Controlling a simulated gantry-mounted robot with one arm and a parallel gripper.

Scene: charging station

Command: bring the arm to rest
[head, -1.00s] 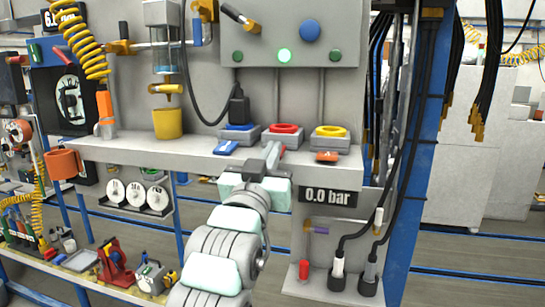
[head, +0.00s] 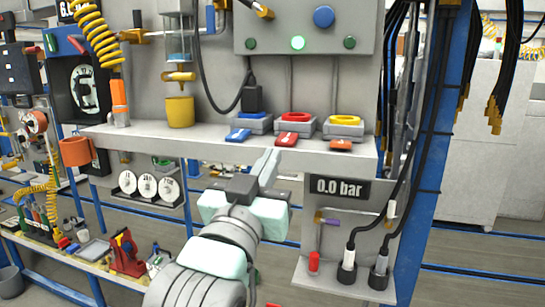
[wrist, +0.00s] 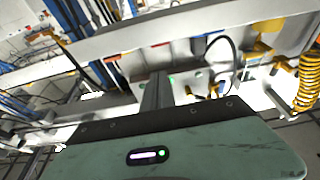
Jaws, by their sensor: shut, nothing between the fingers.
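My gripper (head: 268,162) is shut and empty, with its fingers together, in front of the shelf edge. In the wrist view the closed fingers (wrist: 155,90) point away toward the station, with nothing held. My arm comes up from the bottom of the head view. On the shelf (head: 200,146) stand three sockets: a blue one (head: 254,123) with a black plug (head: 252,98) in it, a red one (head: 295,122) and a yellow one (head: 345,126). A blue tag (head: 238,135), a red tag (head: 286,139) and an orange tag (head: 341,144) lie in front of them.
A pressure display (head: 339,187) reads 0.0 bar below the shelf, right of my gripper. Black cables (head: 398,190) hang farther right beside a blue post (head: 436,150). A yellow cup (head: 180,111) stands on the shelf. A lower bench (head: 85,265) with tools is at left.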

